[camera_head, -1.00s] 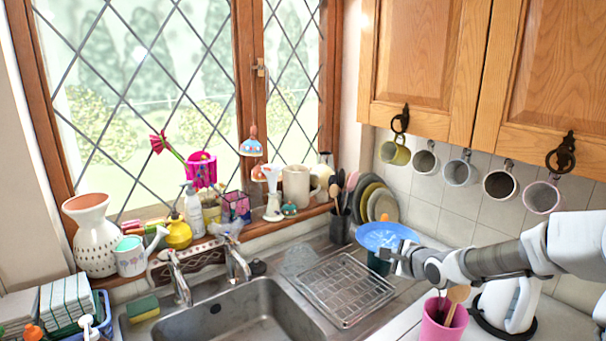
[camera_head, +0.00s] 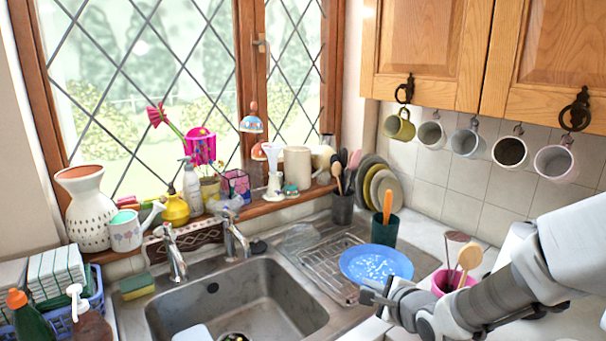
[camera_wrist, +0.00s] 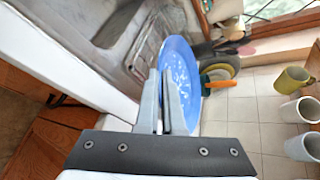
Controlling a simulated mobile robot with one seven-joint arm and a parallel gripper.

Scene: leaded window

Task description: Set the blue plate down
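The blue plate (camera_head: 377,264) is at the right end of the sink's drainboard in the head view, face up, with pale marks on its surface. My gripper (camera_head: 372,291) is at the plate's near edge. In the wrist view, the blue plate (camera_wrist: 180,75) reaches between the fingers of my gripper (camera_wrist: 165,100), which are closed on its rim. From these views I cannot tell whether the plate's underside touches the wire rack or hangs just above it.
The wire rack (camera_head: 325,262) lies left of the plate. A pink cup with wooden spoons (camera_head: 453,281) stands to the right, near my arm. The sink basin (camera_head: 240,300) is at the left.

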